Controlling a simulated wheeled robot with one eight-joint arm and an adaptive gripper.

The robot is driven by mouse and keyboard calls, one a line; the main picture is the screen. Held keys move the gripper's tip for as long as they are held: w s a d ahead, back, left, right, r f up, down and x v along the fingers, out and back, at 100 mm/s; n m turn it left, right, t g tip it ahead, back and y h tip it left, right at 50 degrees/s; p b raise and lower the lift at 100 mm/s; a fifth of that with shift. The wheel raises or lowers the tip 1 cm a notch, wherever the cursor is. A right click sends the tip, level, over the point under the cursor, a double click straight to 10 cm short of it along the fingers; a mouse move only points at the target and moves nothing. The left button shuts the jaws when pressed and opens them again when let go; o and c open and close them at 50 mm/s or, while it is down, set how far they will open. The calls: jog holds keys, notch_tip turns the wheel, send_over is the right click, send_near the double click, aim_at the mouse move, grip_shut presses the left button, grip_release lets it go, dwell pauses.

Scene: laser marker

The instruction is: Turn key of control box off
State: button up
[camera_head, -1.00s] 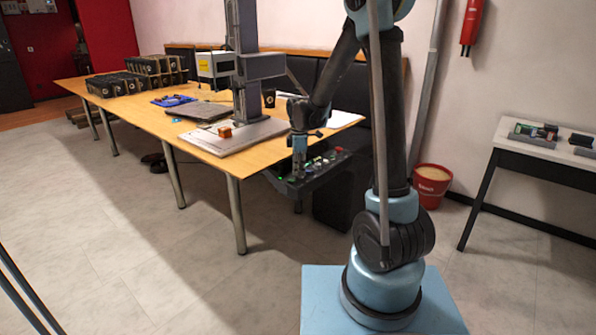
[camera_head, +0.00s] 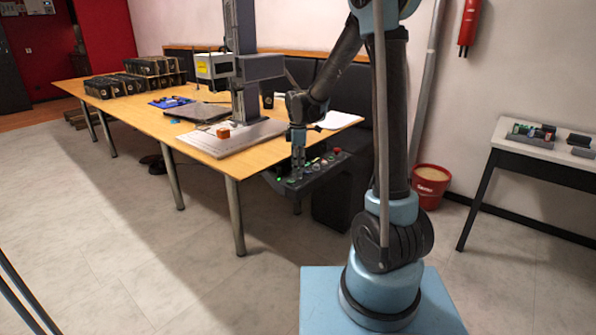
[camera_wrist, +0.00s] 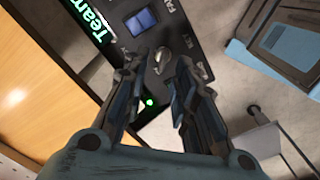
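The control box (camera_head: 318,172) is a dark panel with knobs and lit buttons at the table's near right end. In the wrist view its panel (camera_wrist: 190,18) shows printed labels, a blue switch (camera_wrist: 142,20) and a green light (camera_wrist: 149,103). A small silver key (camera_wrist: 161,60) stands in the panel below the blue switch. My gripper (camera_wrist: 163,62) is open, with one finger on each side of the key and gaps visible. I cannot tell its exact height over the key. In the head view my gripper (camera_head: 298,168) points down over the left part of the box.
The wooden table (camera_head: 150,122) carries the marker machine (camera_head: 245,80), a laptop (camera_head: 200,112), an orange block (camera_head: 223,132) and dark boxes at the back. A red bucket (camera_head: 430,187) stands by the wall. A side table (camera_head: 540,155) is at the right. The floor in front is clear.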

aim_at(298, 177)
notch_tip(298, 177, up, 9)
jog(key=shift+r, duration=0.15)
jog(key=shift+d, duration=0.1)
dwell(0.4)
jog(key=s+d+r+m+t, duration=0.1)
jog(key=s+d+r+m, duration=0.1)
jog(key=s+d+m, duration=1)
jog(key=s+d+f+m, duration=0.3)
jog(key=s+d+f, duration=0.1)
jog(key=s, duration=0.6)
jog(key=s+d+f+m+t, duration=0.1)
jog(key=s+d+f+m, duration=0.3)
jog(key=s, duration=0.6)
jog(key=shift+d+f, duration=0.6)
jog(key=shift+d, duration=0.2)
